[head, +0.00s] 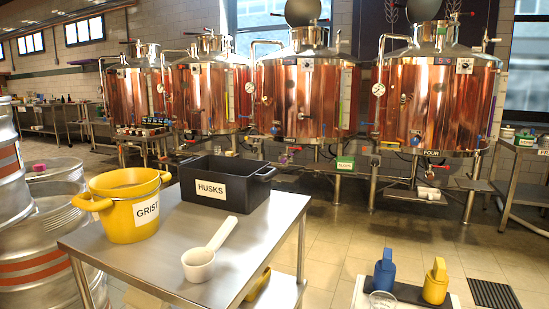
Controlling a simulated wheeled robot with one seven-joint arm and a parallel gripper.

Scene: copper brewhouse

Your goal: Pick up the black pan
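The black pan (226,190) is a deep rectangular vessel with a white label reading HUSKS and a loop handle at each short end. It stands upright on a steel table (150,257), towards the table's back right. Its inside looks dark and I cannot tell whether it holds anything. My gripper is not in the head view, so its place and state do not show.
A yellow pot (130,215) labelled GRIST stands close left of the pan. A white scoop (200,262) lies in front, its handle pointing towards the pan. Steel kegs (50,250) crowd the left. Tiled floor (335,235) is open to the table's right.

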